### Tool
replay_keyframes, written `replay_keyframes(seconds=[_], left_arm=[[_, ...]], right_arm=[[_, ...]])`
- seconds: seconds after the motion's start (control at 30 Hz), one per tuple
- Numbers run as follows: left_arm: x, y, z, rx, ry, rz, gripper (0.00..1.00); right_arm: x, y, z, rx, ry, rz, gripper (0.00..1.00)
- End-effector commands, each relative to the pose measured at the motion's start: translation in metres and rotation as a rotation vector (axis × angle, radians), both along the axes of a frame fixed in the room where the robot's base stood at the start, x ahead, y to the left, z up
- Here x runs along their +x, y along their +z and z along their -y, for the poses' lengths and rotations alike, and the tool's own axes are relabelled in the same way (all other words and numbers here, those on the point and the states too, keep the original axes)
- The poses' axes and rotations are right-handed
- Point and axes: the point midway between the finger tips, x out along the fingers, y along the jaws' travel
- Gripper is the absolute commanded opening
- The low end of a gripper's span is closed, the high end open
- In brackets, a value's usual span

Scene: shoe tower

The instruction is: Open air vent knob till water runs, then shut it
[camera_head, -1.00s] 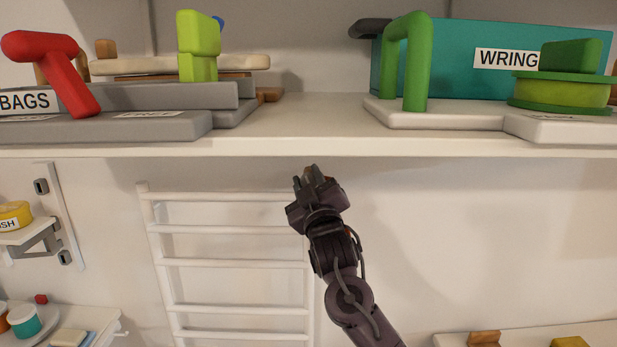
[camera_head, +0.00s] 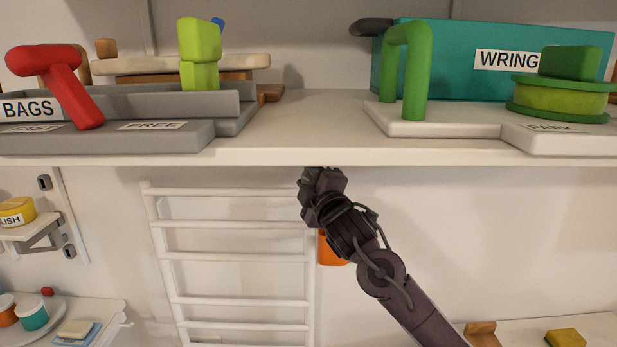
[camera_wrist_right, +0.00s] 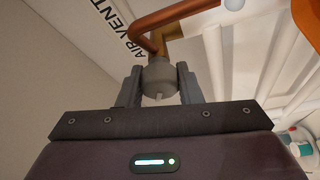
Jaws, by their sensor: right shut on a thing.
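The air vent knob (camera_wrist_right: 160,78) is a small grey round piece at the end of a copper pipe (camera_wrist_right: 180,14) in the right wrist view. My right gripper (camera_wrist_right: 160,84) is shut on it, one finger on each side. A label reading AIR VENT (camera_wrist_right: 118,28) is beside the pipe. In the head view my right gripper (camera_head: 320,176) is just under the shelf's front edge, and the knob is hidden there. A small pale tip shows below the knob; I cannot tell whether it is water. My left gripper is not in view.
The shelf (camera_head: 300,135) overhangs the gripper. It holds a red handle (camera_head: 65,85), a green bent pipe (camera_head: 414,75) and a teal WRING box (camera_head: 460,65). A white rack (camera_head: 230,258) hangs below. An orange thing (camera_head: 331,250) is partly behind my right arm.

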Motion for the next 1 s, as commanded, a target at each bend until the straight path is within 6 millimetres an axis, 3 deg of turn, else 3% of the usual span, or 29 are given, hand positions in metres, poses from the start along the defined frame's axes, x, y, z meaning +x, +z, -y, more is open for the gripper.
replay_keyframes(seconds=[0.47, 0.5, 0.63, 1.0], left_arm=[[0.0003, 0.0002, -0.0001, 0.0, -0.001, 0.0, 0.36], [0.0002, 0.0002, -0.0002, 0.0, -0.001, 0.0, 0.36], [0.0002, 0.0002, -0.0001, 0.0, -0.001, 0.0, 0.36], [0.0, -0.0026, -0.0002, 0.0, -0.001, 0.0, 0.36]], right_arm=[[-0.0004, -0.0024, -0.0015, -0.017, 0.003, -0.003, 0.09], [-0.0004, -0.0025, -0.0016, -0.017, 0.003, -0.004, 0.34], [-0.0003, -0.002, -0.0012, -0.016, 0.002, -0.003, 0.52], [-0.0036, -0.0025, 0.0008, -0.013, 0.001, -0.001, 0.54]])
